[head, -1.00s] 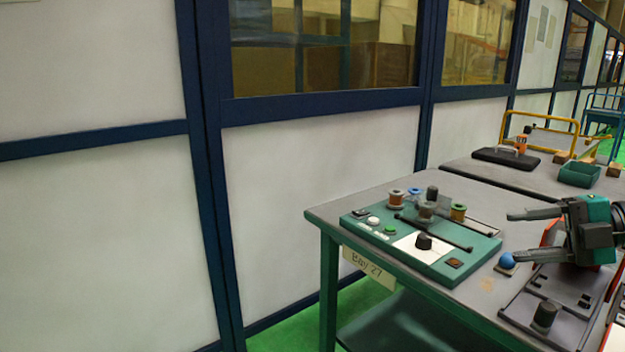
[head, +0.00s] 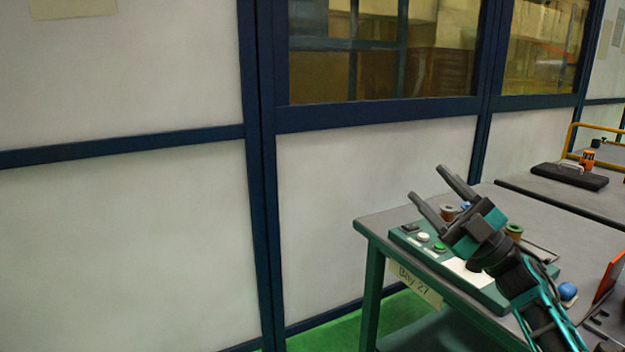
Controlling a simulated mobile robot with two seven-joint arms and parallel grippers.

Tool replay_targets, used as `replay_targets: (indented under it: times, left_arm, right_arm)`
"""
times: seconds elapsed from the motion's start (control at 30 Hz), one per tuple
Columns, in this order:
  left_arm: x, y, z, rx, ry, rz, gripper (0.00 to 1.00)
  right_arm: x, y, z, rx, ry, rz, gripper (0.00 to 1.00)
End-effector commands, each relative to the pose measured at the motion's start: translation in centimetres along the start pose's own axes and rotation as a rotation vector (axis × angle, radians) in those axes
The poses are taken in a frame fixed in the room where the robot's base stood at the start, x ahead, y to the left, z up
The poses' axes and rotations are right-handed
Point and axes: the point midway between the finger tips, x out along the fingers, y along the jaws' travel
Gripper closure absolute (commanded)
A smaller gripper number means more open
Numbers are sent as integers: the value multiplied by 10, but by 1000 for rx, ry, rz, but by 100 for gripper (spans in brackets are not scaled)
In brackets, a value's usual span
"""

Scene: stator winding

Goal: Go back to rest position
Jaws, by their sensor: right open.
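My right gripper (head: 436,197) is at the right in the head view, its two grey fingers spread apart and pointing up and to the left. Nothing is between the fingers. It is in front of the green winding station (head: 412,237) on the grey workbench (head: 383,217) and hides much of it. My left gripper is not in view.
Spools (head: 448,212) and buttons show around my arm on the station. A blue knob (head: 567,291) and an orange-red part (head: 609,277) are at the right. A black case (head: 569,177) lies on the far table. A white panelled wall (head: 180,235) fills the left.

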Motion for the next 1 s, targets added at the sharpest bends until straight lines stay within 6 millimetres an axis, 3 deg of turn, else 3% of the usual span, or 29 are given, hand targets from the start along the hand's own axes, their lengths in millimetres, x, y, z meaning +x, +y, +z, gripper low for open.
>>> replay_targets:
  times: [0.17,0.3,0.57,0.73,0.8,1.0]
  left_arm:
    - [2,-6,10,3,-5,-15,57]
    - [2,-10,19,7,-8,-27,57]
    - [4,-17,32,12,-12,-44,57]
    - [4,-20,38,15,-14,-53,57]
    - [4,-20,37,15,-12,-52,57]
    - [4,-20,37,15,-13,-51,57]
  right_arm:
    - [-10,42,45,-1,-241,221,43]
    - [-36,64,90,33,-497,368,43]
    - [-89,62,148,139,-895,457,43]
    - [-119,45,170,222,-1102,441,43]
    - [-136,8,169,247,-1119,407,43]
    - [-182,-78,155,327,-1179,330,43]
